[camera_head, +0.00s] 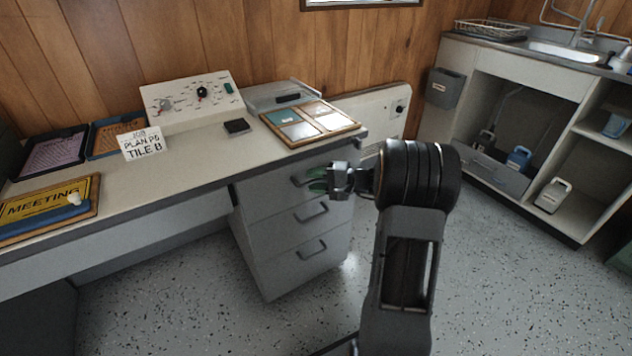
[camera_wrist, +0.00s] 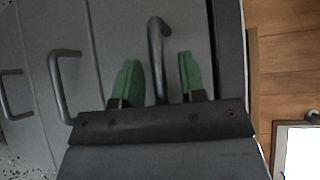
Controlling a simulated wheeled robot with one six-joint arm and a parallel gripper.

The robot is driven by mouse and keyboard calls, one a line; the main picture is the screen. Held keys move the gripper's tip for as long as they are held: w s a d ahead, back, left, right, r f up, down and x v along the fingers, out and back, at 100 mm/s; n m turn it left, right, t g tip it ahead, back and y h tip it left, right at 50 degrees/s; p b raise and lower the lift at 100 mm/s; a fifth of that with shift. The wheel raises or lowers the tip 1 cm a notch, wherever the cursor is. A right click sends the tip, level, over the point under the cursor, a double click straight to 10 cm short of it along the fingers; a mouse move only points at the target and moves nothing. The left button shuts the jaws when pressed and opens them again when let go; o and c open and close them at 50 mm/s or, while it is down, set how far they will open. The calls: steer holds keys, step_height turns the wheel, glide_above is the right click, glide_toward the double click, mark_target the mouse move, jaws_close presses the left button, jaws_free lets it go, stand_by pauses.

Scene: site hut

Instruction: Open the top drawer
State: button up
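The grey drawer unit under the desk has three drawers, each with a dark bar handle. The top drawer (camera_head: 262,193) looks shut, level with the fronts below. Its handle (camera_head: 298,182) is partly covered by my gripper (camera_head: 321,180) in the head view. In the wrist view, the top drawer's handle (camera_wrist: 156,50) stands between the two green fingertips of my gripper (camera_wrist: 158,80). The fingers are apart, one on each side of the handle, with a gap visible on both sides.
The middle drawer's handle (camera_head: 312,213) and the bottom drawer's handle (camera_head: 312,250) are just below. The desk top (camera_head: 200,160) overhangs the drawers and carries a control box (camera_head: 190,100) and a framed board (camera_head: 310,122). The speckled floor (camera_head: 300,310) before the drawers looks clear.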

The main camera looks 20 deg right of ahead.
jaws_close()
stand_by(0.4)
